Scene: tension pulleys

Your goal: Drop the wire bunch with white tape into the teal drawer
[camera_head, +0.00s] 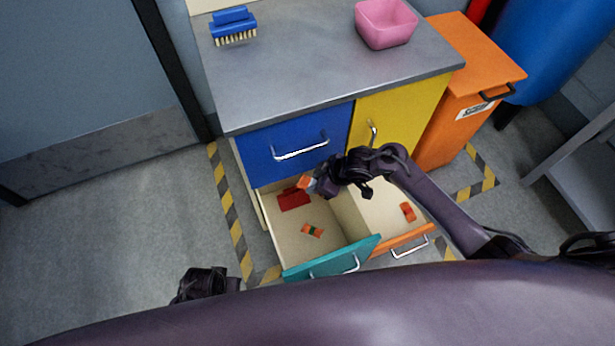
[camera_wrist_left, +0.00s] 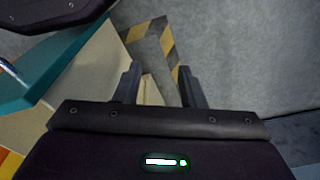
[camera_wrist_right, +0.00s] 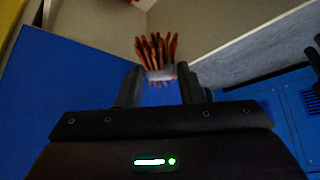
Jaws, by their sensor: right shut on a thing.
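My right gripper (camera_head: 316,184) is shut on an orange wire bunch with white tape (camera_head: 304,182). The wires fan out beyond the fingertips in the right wrist view, the white tape (camera_wrist_right: 161,74) between the fingers. In the head view the bunch is above the back part of the open teal drawer (camera_head: 333,262). Inside that drawer lie a red object (camera_head: 293,199) and an orange wire bunch with a green band (camera_head: 312,230). My left gripper (camera_head: 205,285) is low at the left, away from the drawer; its fingers (camera_wrist_left: 158,85) are apart and empty.
An open orange drawer (camera_head: 402,241) beside the teal one holds a small orange item (camera_head: 408,212). Above are a closed blue drawer (camera_head: 295,145) and a yellow door (camera_head: 395,115). A brush (camera_head: 233,27) and pink bin (camera_head: 385,23) stand on the worktop. Floor at left is clear.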

